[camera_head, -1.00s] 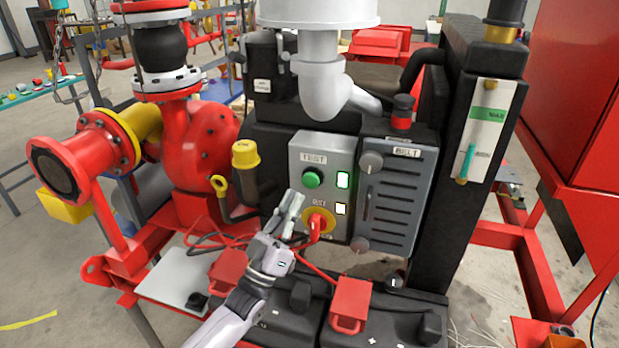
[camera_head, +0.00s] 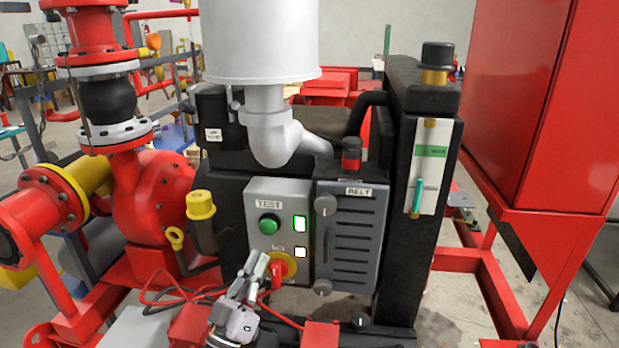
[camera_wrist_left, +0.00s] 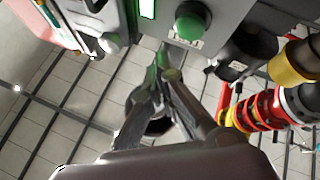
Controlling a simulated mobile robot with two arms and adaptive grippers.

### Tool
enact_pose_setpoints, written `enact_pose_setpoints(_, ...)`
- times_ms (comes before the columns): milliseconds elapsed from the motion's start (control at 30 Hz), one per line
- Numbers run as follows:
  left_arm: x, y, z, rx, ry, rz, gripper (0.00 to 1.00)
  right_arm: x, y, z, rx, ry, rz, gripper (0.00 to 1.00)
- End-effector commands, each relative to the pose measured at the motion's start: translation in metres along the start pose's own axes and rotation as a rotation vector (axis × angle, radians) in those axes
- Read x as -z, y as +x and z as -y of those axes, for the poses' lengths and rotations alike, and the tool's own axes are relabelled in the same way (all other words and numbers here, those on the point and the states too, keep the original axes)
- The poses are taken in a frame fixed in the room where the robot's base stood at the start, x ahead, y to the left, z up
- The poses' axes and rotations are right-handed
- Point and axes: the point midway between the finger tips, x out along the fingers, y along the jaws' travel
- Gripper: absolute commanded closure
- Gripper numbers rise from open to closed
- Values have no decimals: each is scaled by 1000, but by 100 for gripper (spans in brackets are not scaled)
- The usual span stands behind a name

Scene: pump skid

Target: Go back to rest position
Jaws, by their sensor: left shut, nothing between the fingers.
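My left gripper (camera_head: 255,276) is in front of the lower part of the grey control box (camera_head: 257,191), close to the red rotary switch (camera_head: 277,273) on its yellow plate. Its fingers are shut with nothing between them. In the left wrist view the fingers (camera_wrist_left: 172,80) point towards the box, near the green TEST button (camera_wrist_left: 193,20). The green button also shows in the head view (camera_head: 269,224), beside two lit indicators (camera_head: 300,223). I cannot tell from the head view whether the fingertips touch the box. My right gripper is not in view.
A grey BELT panel (camera_head: 350,238) adjoins the box on the right. Red pump piping (camera_head: 150,200) and a yellow-capped filler (camera_head: 200,205) stand to the left. A white pipe (camera_head: 262,40) rises above. A red cabinet (camera_head: 545,110) is at the right.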

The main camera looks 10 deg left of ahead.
Motion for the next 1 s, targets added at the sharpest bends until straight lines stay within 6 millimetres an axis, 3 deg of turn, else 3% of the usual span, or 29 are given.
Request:
enact_pose_setpoints(267, -74, -62, -15, 155, 77, 501, 100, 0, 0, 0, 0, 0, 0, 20)
enact_pose_setpoints(467, -102, -140, -21, 262, 141, 882, 100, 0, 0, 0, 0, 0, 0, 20)
enact_pose_setpoints(700, -96, -246, -30, 377, 193, 1306, 100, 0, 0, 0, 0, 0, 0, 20)
enact_pose_setpoints(1000, -62, -334, -46, 466, 201, 1637, 100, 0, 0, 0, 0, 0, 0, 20)
